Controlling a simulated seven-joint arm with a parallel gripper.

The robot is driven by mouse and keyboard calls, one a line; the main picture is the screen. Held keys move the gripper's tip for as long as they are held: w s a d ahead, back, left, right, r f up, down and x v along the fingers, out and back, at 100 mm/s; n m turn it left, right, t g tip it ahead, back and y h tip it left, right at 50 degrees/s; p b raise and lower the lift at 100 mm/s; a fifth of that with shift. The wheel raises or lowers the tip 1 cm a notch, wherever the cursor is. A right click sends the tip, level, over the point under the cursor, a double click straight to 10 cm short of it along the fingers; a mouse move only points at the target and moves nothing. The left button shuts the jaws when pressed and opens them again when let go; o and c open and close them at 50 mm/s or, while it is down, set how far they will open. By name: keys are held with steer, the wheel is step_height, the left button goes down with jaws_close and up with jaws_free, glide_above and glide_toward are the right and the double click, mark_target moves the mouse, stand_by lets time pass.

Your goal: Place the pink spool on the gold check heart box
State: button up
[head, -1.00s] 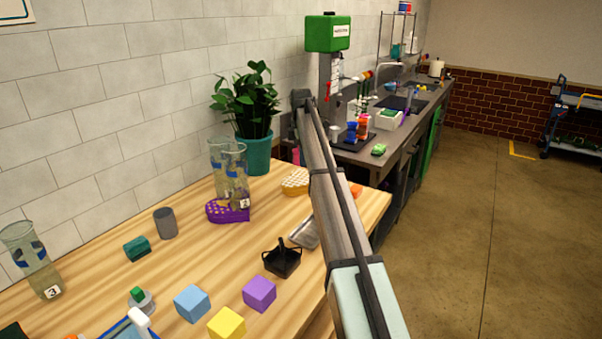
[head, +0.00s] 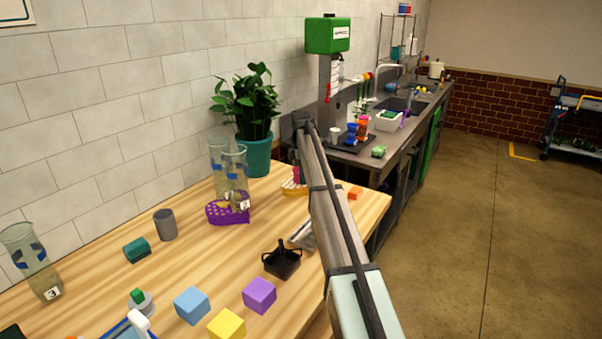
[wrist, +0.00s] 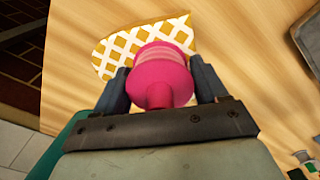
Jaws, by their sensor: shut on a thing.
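The pink spool (wrist: 158,75) is upright between the fingers of my gripper (wrist: 160,80) in the wrist view, and the gripper is shut on it. In the head view the spool (head: 297,175) shows just left of my arm, over the gold check heart box (head: 290,189). The heart box also shows in the wrist view (wrist: 113,50), white with a gold lattice, partly hidden behind the spool. I cannot tell whether the spool touches the box lid. My gripper's fingers are not clear in the head view.
A purple heart box (head: 216,214) with glass vases on it stands to the left. A potted plant (head: 257,150) stands behind. A black basket (head: 281,261), a metal tray (head: 303,236) and an orange block (head: 355,192) are near my arm. Several colored cubes lie in front.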

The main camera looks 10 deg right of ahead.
steer(key=o, duration=1.1)
steer(key=shift+r, duration=0.1)
step_height(320, 180, up, 12)
steer(key=shift+r, duration=0.1)
